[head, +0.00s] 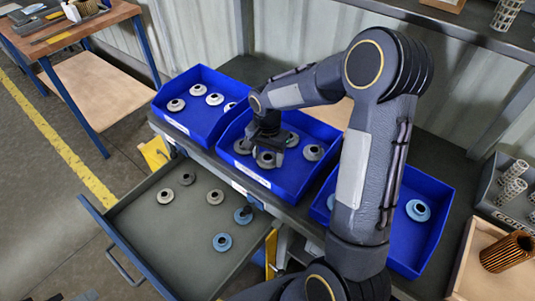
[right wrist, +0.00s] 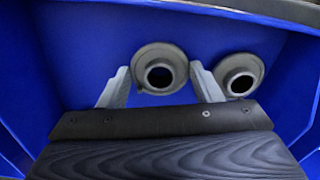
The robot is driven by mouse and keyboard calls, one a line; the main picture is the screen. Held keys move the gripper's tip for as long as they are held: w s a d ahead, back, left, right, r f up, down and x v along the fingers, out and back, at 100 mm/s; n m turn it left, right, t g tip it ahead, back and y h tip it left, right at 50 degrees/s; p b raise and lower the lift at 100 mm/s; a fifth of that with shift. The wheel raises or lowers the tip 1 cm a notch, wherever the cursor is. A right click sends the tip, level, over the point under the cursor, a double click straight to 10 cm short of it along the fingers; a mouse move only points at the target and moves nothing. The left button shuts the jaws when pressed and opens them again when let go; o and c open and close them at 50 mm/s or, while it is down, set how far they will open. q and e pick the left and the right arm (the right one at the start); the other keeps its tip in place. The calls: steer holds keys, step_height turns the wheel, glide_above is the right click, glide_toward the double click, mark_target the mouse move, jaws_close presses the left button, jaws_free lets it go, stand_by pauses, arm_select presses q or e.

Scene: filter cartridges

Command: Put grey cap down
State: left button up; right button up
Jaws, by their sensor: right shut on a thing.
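My right gripper (head: 267,152) reaches down into the middle blue bin (head: 288,189). It is shut on a grey cap (head: 266,160), a round flanged ring. In the right wrist view this cap (right wrist: 160,68) sits between the two pale fingertips (right wrist: 161,87). Another grey cap (right wrist: 238,73) lies just right of the right finger. Further grey caps lie in the same bin in the head view, one at left (head: 242,147) and one at right (head: 313,152). I cannot tell whether the held cap touches the bin floor. My left gripper is not in view.
A left blue bin (head: 190,130) holds several pale caps. A right blue bin (head: 435,235) holds blue caps (head: 418,210), partly hidden by my arm. An open drawer (head: 180,240) below holds grey caps (head: 165,196) and blue caps (head: 222,242).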

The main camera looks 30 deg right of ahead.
mark_target(267, 157)
steer(key=shift+f, duration=0.15)
steer(key=o, duration=0.9)
steer(key=shift+o, duration=0.2)
step_height(267, 157, up, 12)
steer(key=s+a+r+n+t+y, duration=0.1)
steer(key=s+a+n+t, duration=0.1)
steer(key=s, duration=0.5)
steer(key=s+a+r+n+t+y, duration=0.1)
steer(key=s+a+n, duration=0.2)
steer(key=s, duration=0.4)
steer(key=s+a+n+t+y, duration=0.1)
steer(key=s+n, duration=0.3)
steer(key=s, duration=0.4)
steer(key=shift+a+r+n+t+y+p, duration=0.3)
steer(key=shift+a+r+t+y+p, duration=0.1)
steer(key=shift+a+t, duration=0.35)
